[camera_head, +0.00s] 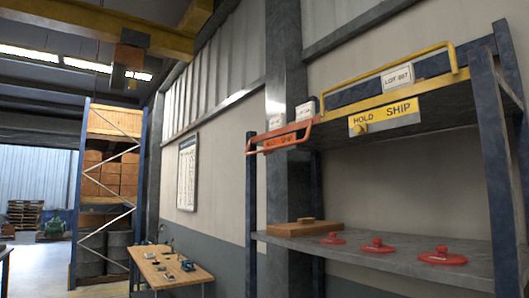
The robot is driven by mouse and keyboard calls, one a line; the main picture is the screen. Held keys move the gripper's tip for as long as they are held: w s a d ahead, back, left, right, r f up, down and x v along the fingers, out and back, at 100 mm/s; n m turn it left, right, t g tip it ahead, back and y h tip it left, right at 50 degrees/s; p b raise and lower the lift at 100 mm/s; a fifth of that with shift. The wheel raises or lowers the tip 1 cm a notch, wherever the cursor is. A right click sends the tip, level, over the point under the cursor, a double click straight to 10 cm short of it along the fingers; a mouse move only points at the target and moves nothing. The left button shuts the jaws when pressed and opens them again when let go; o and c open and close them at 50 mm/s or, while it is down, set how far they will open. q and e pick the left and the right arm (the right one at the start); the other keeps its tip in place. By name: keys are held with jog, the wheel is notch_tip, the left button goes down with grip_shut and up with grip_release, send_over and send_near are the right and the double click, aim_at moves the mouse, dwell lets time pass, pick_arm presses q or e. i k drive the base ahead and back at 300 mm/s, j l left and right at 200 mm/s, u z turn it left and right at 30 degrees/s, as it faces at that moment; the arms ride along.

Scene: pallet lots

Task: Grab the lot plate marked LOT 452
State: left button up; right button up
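A white lot plate (398,77) stands on the upper level of the rack at the right, behind a yellow rail; it appears to read LOT 887. Two smaller white plates, a left one (276,121) and a right one (305,110), stand farther along above an orange rail; their print is too small to read. I cannot tell which plate, if any, is LOT 452. Neither of my grippers is in view.
The lower shelf (400,265) bears a wooden block (303,228) and three red knobbed discs (376,247). A workbench (172,270) with small items stands left of the rack.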

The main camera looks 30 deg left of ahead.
aim_at(277, 121)
jog(key=i+j+u, duration=0.25)
jog(key=j+u, duration=0.15)
jog(key=i+j+u, duration=0.45)
jog(key=j, duration=0.15)
jog(key=i+j+u, duration=0.25)
jog(key=u, duration=0.15)
jog(key=i+j+u, duration=0.6)
jog(key=i, duration=0.8)
jog(key=i+z, duration=0.2)
jog(key=z, duration=0.2)
jog(key=i+z, duration=0.2)
jog(key=z, duration=0.2)
jog(key=i+j+z, duration=0.1)
jog(key=z, duration=0.25)
jog(key=i+j+z, duration=0.15)
jog(key=z, duration=0.25)
jog(key=i+z, duration=0.15)
jog(key=z, duration=0.3)
jog(key=i+j+z, duration=0.1)
jog(key=z, duration=0.35)
jog(key=i+j+z, duration=0.1)
jog(key=z, duration=0.35)
jog(key=i+j+z, duration=0.1)
jog(key=j+z, duration=0.15)
jog(key=z, duration=0.2)
jog(key=j+z, duration=0.15)
jog(key=z, duration=0.3)
